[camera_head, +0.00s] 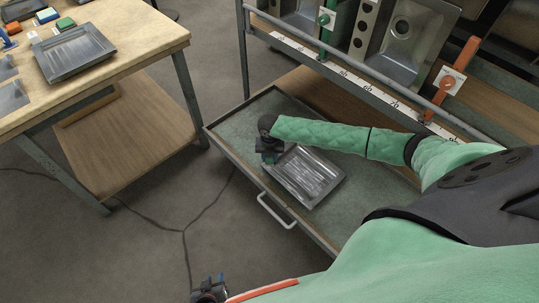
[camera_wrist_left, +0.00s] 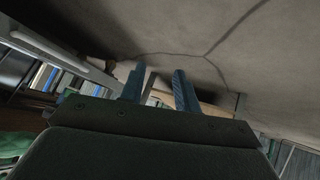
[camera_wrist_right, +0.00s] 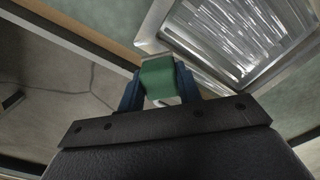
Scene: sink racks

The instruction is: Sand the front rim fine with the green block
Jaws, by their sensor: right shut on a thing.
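A shallow grey metal basin (camera_head: 306,177) with a streaked, shiny floor lies in the open drawer. It also shows in the right wrist view (camera_wrist_right: 232,35). My right gripper (camera_head: 269,157) is at the basin's left end in the head view, shut on the green block (camera_wrist_right: 158,78). The block is at the basin's rim in the right wrist view; I cannot tell whether it touches. The head view mostly hides the block. My left gripper (camera_head: 213,279) is low at the bottom of the head view, empty. Its two blue fingers (camera_wrist_left: 158,88) stand apart in the left wrist view.
The pulled-out drawer (camera_head: 232,126) has a grey handle (camera_head: 276,211) on its front. A wooden workbench (camera_head: 130,30) at left bears another metal tray (camera_head: 73,53) and coloured blocks. Sinks (camera_head: 404,38) stand in the rack above. Open floor lies between bench and drawer.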

